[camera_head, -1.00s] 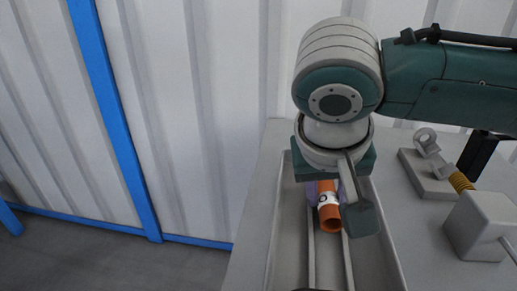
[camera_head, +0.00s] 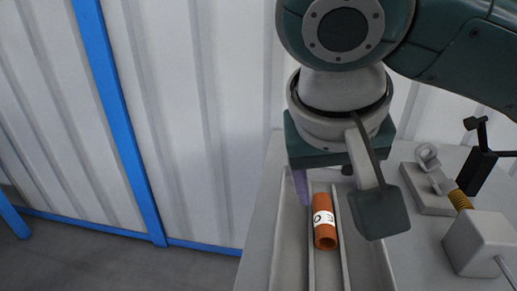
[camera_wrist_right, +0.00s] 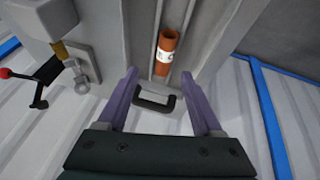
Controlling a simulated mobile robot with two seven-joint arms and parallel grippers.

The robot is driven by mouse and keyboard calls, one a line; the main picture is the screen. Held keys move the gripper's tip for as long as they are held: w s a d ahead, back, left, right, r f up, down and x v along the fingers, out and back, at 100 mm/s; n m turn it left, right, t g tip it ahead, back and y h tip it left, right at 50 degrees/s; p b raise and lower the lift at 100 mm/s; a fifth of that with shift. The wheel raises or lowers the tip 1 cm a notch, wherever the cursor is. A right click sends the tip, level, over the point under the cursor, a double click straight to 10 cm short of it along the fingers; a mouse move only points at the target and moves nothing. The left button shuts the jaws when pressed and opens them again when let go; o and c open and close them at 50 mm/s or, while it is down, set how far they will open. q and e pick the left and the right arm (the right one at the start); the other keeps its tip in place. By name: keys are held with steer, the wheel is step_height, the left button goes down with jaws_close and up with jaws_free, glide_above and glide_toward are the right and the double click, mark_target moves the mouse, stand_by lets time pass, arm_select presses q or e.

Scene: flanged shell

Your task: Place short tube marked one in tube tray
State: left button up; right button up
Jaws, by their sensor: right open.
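The short orange tube (camera_head: 325,234) has a white band with dark marks that I cannot read surely. It lies lengthwise in the middle channel of the grey tube tray (camera_head: 291,255), between two thin dividers. It also shows in the right wrist view (camera_wrist_right: 167,48). My right gripper (camera_head: 324,190) is above the tray's far part, apart from the tube. Its purple fingers (camera_wrist_right: 162,76) are spread wide and empty. In the head view one finger is hidden behind the wrist. My left gripper is not in view.
A grey block (camera_head: 478,243) and a fixture with a ring and yellow spring (camera_head: 457,199) stand on the table right of the tray. A black stand (camera_head: 478,170) is behind them. A handle (camera_wrist_right: 155,101) is on the tray's end. A corrugated wall rises behind.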

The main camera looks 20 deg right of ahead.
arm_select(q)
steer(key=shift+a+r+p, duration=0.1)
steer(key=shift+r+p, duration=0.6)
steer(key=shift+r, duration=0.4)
arm_select(e)
steer(key=shift+v, duration=1.5)
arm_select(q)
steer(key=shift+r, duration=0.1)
